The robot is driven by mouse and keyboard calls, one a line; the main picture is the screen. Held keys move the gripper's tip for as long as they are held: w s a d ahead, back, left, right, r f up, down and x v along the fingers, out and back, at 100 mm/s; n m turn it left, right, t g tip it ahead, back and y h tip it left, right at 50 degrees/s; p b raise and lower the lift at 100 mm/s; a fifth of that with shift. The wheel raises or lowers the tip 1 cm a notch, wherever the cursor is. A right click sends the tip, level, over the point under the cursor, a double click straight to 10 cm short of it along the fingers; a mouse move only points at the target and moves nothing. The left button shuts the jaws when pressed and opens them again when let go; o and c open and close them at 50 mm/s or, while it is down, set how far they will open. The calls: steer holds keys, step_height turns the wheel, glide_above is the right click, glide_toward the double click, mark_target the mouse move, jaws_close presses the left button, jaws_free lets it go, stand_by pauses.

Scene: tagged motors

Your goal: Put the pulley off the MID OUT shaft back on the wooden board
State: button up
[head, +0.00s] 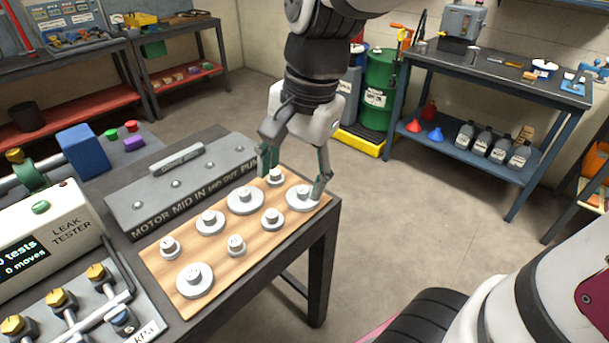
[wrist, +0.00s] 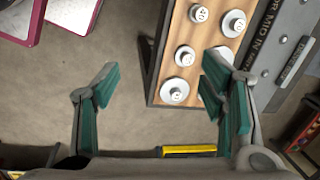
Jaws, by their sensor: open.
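The wooden board (head: 208,250) lies on the dark bench and carries several grey-white pulleys in differing sizes, among them a large one (head: 194,281) at the front and one (head: 301,198) at the right end. Their markings are too small to read. My gripper (head: 291,184) is open and empty above the board's right end, its fingers spread near the right-end pulleys. In the wrist view the fingers (wrist: 160,66) are apart with floor between them; the right finger partly hides a pulley. The grey housing (head: 160,195) is lettered MOTOR, MID IN, MID OUT, PUMP; no shaft shows.
A leak tester (head: 50,240) and brass-knobbed valves (head: 60,300) stand left of the board. A blue block (head: 83,150) and coloured knobs are behind. Open floor lies right of the bench; a green drum (head: 380,85) and a shelved table are beyond.

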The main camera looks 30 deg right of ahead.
steer(key=s+r+n+t+h, duration=0.1)
steer(key=s+n, duration=1.1)
steer(key=shift+d+r+t, duration=0.3)
steer(key=shift+d+r, duration=0.05)
steer(key=shift+d, duration=0.05)
